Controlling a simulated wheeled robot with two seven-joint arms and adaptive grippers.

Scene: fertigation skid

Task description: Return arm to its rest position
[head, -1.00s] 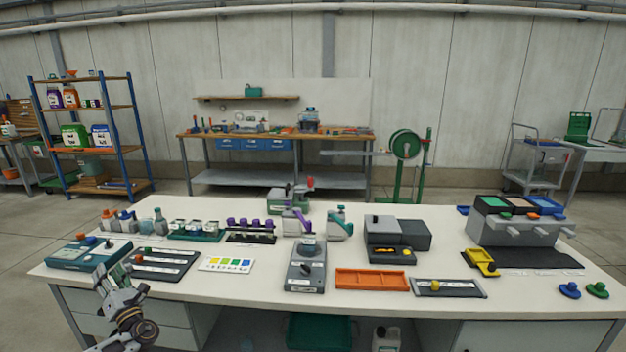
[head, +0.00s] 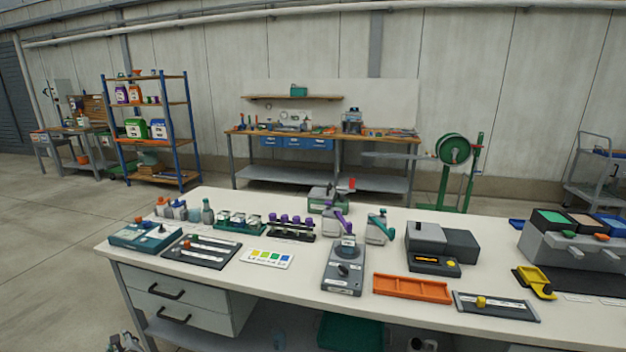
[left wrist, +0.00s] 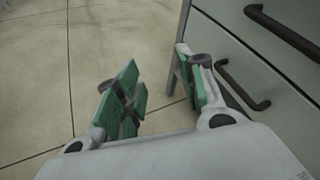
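My left gripper (left wrist: 160,95) shows in the left wrist view with its two green-padded fingers apart and nothing between them. It hangs low beside the workbench's grey drawers (left wrist: 255,55), over the concrete floor. In the head view only a small part of my left gripper (head: 124,342) shows at the bottom edge, left of the drawers and below the bench top (head: 300,285). My right gripper is in neither view.
The bench holds a teal device (head: 145,236), a dark slider panel (head: 201,251), a colour card (head: 267,259), a grey knob box (head: 343,270) and an orange tray (head: 412,288). Drawer handles (head: 166,291) stick out at the front. The floor to the left is clear.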

